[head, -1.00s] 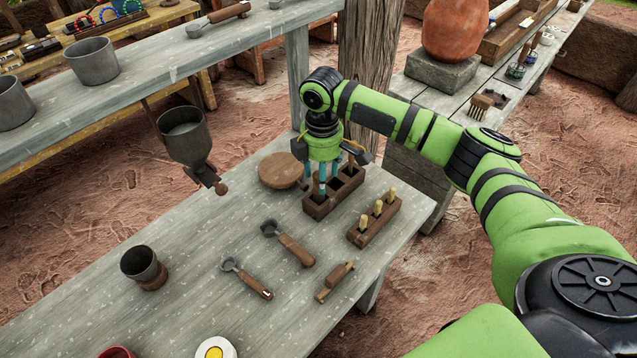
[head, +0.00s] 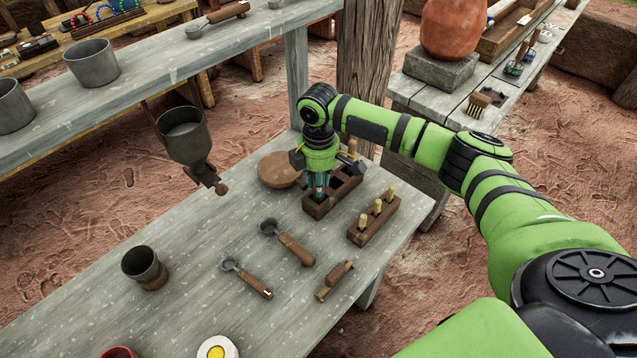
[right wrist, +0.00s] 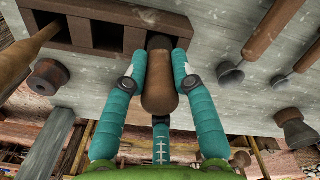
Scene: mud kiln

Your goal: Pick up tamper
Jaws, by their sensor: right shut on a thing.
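The wooden holder (head: 317,209) with square compartments stands on the grey table; it also shows in the right wrist view (right wrist: 93,47). What looks like the tamper (right wrist: 158,92) stands in its end compartment. Only its brown, rounded wooden handle shows; its lower end is hidden in the holder. My right gripper (head: 319,192) points down over that compartment. In the right wrist view my right gripper (right wrist: 158,60) has its teal fingers shut on the handle from both sides. My left gripper is not in view.
A round wooden lid or disc (head: 280,170) lies close left of the holder. A block with several pegs (head: 374,221) stands at its right. Two scoop-like tools (head: 290,245) (head: 247,277) and a dark cup (head: 143,266) are nearer. A grinder-like funnel (head: 184,140) hangs at left.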

